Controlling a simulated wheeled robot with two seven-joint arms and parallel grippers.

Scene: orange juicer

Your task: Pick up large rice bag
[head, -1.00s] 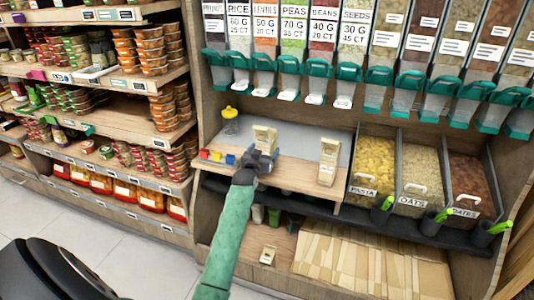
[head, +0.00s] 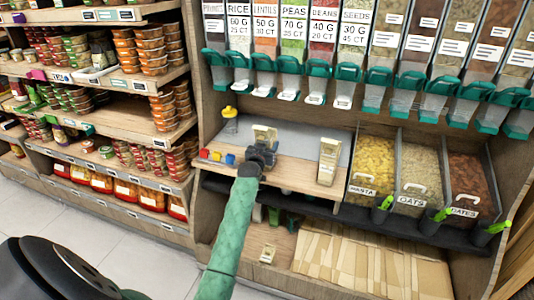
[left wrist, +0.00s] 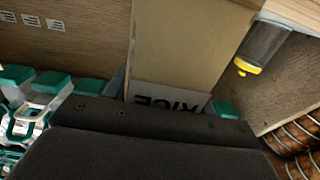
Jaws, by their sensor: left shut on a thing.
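A tan paper rice bag (head: 264,131) stands at the back of the counter, in front of the dispensers. My left gripper (head: 262,155) is in front of it and hides its lower part. In the left wrist view the bag (left wrist: 190,45) fills the middle, with a white RICE label reading upside down. The dark gripper body (left wrist: 150,140) covers the bottom of that view. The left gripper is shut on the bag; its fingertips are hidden. I cannot tell whether the bag touches the counter. My right gripper is not in view.
A second tan bag (head: 328,161) stands to the right. Small red, yellow and blue blocks (head: 217,156) and a yellow-topped jar (head: 230,120) are to the left. Dispensers with green handles (head: 290,78) hang above. Bins of pasta (head: 375,160) and oats stand at right.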

